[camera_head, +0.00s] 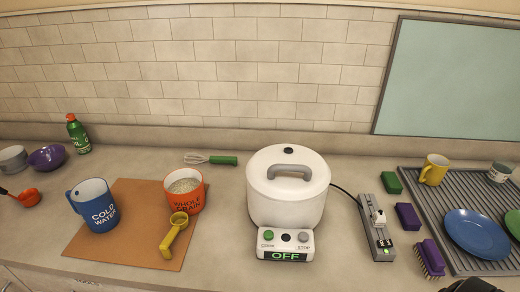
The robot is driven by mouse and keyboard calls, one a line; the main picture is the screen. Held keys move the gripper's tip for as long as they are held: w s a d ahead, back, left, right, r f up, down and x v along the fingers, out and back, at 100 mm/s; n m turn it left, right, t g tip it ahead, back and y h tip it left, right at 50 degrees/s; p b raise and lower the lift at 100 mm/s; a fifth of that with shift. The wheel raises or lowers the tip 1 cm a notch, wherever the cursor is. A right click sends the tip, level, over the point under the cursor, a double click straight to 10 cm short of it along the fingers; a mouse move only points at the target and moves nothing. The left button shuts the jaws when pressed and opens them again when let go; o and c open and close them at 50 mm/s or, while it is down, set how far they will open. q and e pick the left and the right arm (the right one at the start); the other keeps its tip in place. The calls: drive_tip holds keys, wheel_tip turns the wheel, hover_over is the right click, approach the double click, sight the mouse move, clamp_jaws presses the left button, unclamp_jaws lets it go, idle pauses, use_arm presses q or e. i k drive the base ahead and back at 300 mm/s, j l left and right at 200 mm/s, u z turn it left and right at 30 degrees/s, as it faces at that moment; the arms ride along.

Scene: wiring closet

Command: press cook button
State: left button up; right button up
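The white cooker (286,205) stands in the middle of the counter with its lid on and a grey handle on top. Its front panel has a green button (268,235) labelled COOK at the left, a dark round part in the middle, and a grey button (303,237) labelled STOP at the right. The display (285,256) below reads OFF in green. A dark piece, probably my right gripper (472,286), just shows at the bottom right edge, well away from the panel. Its fingers cannot be made out. My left gripper is not in view.
Left of the cooker, a brown board (130,245) holds a blue COLD WATER mug (95,206), an orange grain-filled cup (184,192) and a yellow scoop (173,235). Right are a power strip (376,230), sponges and a drying rack (465,262). Counter before the panel is clear.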

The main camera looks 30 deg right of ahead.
sight(268, 236)
drive_tip(key=z, duration=1.1)
